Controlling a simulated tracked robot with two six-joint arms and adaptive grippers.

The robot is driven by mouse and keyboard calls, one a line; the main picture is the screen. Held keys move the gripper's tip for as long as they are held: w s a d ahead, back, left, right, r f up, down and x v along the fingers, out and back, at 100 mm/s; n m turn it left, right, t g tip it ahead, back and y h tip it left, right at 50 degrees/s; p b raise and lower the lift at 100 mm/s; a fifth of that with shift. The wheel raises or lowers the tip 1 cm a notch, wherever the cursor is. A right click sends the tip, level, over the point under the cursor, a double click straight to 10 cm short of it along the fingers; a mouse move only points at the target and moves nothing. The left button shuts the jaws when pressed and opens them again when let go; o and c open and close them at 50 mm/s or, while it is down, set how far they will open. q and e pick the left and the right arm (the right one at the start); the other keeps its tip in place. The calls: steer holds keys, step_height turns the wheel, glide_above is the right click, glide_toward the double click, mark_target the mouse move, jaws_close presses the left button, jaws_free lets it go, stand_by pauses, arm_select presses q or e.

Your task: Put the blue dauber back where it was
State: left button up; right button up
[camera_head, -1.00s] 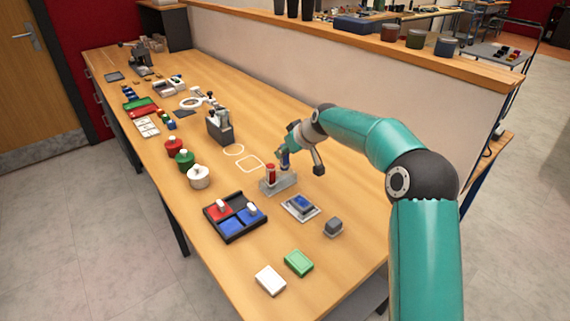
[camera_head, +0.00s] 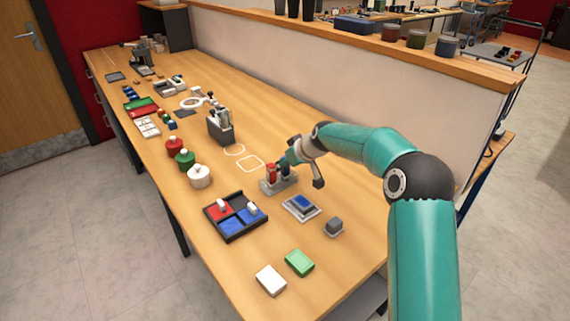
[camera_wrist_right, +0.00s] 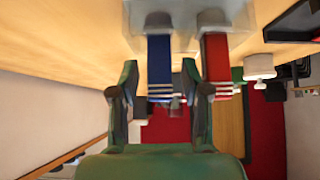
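The blue dauber (camera_wrist_right: 159,68) stands upright in the grey holder (camera_head: 279,186), beside the red dauber (camera_head: 271,172). The red dauber also shows in the right wrist view (camera_wrist_right: 216,65), just right of the blue one. My right gripper (camera_wrist_right: 160,72) has its two fingers apart, one on each side of the blue dauber, with a gap visible on both sides. In the head view the gripper partly hides the blue dauber (camera_head: 285,170). My left gripper is in neither view.
A blue ink pad (camera_head: 301,206) and a small grey block (camera_head: 334,227) lie in front of the holder. A black tray (camera_head: 236,236) with red and blue sections is to the left. A grey device (camera_head: 220,128) stands behind. Table outlines lie bare behind the holder.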

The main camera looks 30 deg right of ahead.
steer(key=shift+r, duration=0.15)
steer(key=shift+s+r, duration=0.15)
steer(key=b+v, duration=0.1)
steer(key=v, duration=1)
steer(key=shift+s+r, duration=0.2)
